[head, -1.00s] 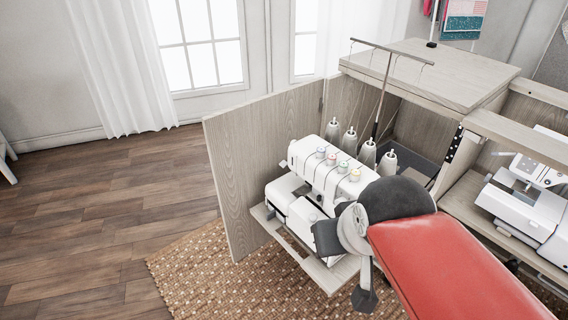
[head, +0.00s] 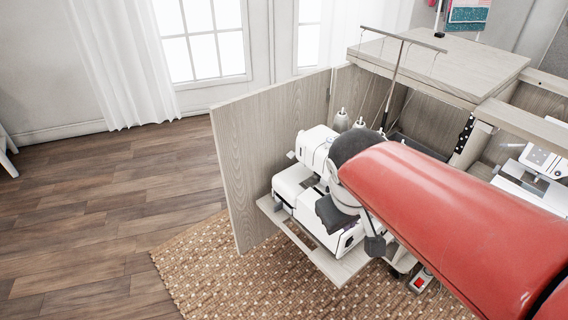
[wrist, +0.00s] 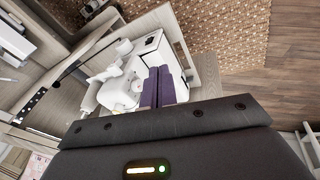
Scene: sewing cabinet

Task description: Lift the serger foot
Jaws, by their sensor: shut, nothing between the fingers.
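The white serger (head: 297,185) sits on a pull-out shelf in the cabinet in the head view. My arm covers much of its right side and top. In the wrist view the serger (wrist: 118,88) lies ahead and to the left of my gripper. My gripper (wrist: 158,75) has its two purple fingers together, with nothing between them. The fingers overlap the serger's right end in that view; I cannot tell whether they touch it. The serger's presser foot and its lifter cannot be made out in either view.
An open cabinet door (head: 270,135) stands left of the serger. Thread cones (head: 341,121) and a thread stand (head: 393,85) rise behind it. A second white sewing machine (head: 537,168) is at the right. A woven rug (head: 215,265) covers the floor below the shelf (head: 338,268).

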